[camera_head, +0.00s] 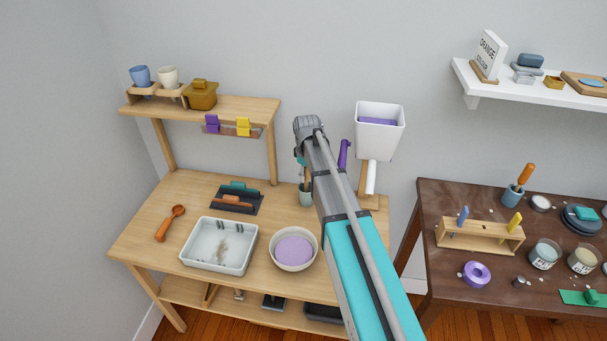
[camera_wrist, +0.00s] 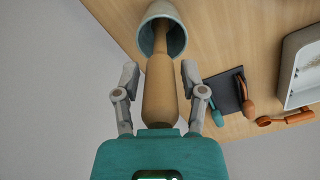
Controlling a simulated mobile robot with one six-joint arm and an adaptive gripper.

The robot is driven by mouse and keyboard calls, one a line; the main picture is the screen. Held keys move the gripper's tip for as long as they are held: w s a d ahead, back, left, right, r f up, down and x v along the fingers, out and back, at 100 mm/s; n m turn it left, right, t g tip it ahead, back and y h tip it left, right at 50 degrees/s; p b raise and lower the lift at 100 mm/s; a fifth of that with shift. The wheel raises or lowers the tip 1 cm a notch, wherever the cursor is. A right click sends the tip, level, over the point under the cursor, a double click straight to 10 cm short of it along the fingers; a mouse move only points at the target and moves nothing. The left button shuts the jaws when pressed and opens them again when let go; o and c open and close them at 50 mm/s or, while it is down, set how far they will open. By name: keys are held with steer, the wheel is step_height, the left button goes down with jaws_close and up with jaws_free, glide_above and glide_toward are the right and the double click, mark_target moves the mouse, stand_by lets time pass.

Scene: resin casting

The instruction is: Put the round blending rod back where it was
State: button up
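The round blending rod (camera_wrist: 160,90) has a tan wooden handle and a narrower stem. Its stem runs into the mouth of a grey-green cup (camera_wrist: 176,42), and its handle points back toward my palm. The cup also shows on the wooden workbench in the head view (camera_head: 306,197), partly behind my arm. My gripper (camera_wrist: 159,75) is open, with one finger on each side of the handle and a visible gap to it. In the head view my arm hides most of the gripper and rod.
A white tray (camera_head: 189,262), a bowl of purple material (camera_head: 278,265), an orange spoon (camera_head: 163,231) and dark trowels' mat (camera_head: 223,205) lie left of the cup. A white hopper on a wooden stand (camera_head: 395,143) is close on the right. A wooden shelf (camera_head: 259,110) is above.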

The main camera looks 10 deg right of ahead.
steer(key=shift+o, duration=0.2)
steer(key=shift+r, duration=0.2)
step_height(320, 180, up, 12)
steer(key=p, duration=1.2)
stand_by(0.8)
steer(key=shift+s, duration=0.1)
steer(key=shift+s+f, duration=0.1)
steer(key=shift+s, duration=0.3)
steer(key=s+m, duration=0.8)
steer(key=s, duration=1.4)
steer(key=shift+s+a, duration=0.3)
steer(key=shift+a, duration=0.15)
